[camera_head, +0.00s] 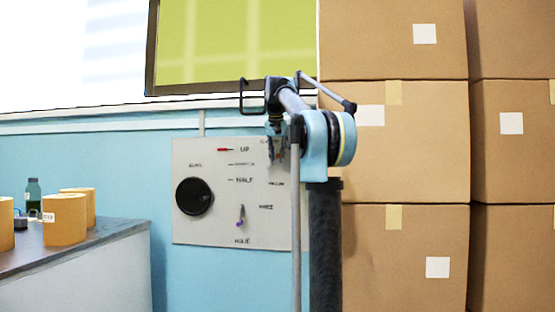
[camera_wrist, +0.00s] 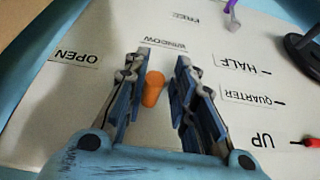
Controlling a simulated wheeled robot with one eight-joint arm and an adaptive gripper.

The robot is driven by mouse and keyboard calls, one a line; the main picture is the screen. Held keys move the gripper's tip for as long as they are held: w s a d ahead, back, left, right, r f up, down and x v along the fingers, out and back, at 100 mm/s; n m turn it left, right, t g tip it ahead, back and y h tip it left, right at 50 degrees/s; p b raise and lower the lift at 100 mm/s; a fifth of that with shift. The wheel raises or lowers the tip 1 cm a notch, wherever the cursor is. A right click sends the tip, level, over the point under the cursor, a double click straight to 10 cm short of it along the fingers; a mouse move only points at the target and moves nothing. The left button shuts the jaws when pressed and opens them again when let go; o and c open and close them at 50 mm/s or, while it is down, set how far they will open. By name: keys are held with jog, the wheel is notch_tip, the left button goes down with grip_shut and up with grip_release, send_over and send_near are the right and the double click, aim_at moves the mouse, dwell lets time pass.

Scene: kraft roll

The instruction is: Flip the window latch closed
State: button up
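The window latch is an orange handle (camera_wrist: 153,88) on the pale panel (camera_head: 225,232), near the printed word WINDOW in the wrist view, where the lettering is upside down. The word OPEN is printed to its left. My gripper (camera_wrist: 160,60) is open, with its two fingers on either side of the handle. The handle is closer to the left finger; I cannot tell whether they touch. In the head view, my gripper (camera_head: 277,155) is at the panel's upper right and hides the latch.
The panel also carries a black round knob (camera_head: 194,196), a purple-tipped lever (camera_head: 240,218) and a red pointer (camera_head: 224,150). Stacked cardboard boxes (camera_head: 400,150) stand close on the right. A counter (camera_head: 110,240) with yellow rolls (camera_head: 64,220) is on the left.

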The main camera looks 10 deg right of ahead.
grip_shut()
jog(key=shift+d, duration=0.3)
jog(key=shift+a, duration=0.35)
dwell(0.6)
jog(key=shift+o, duration=2.4)
grip_release()
jog(key=shift+o, duration=1.3)
jog(key=shift+a, duration=0.1)
jog(key=shift+r, duration=0.1)
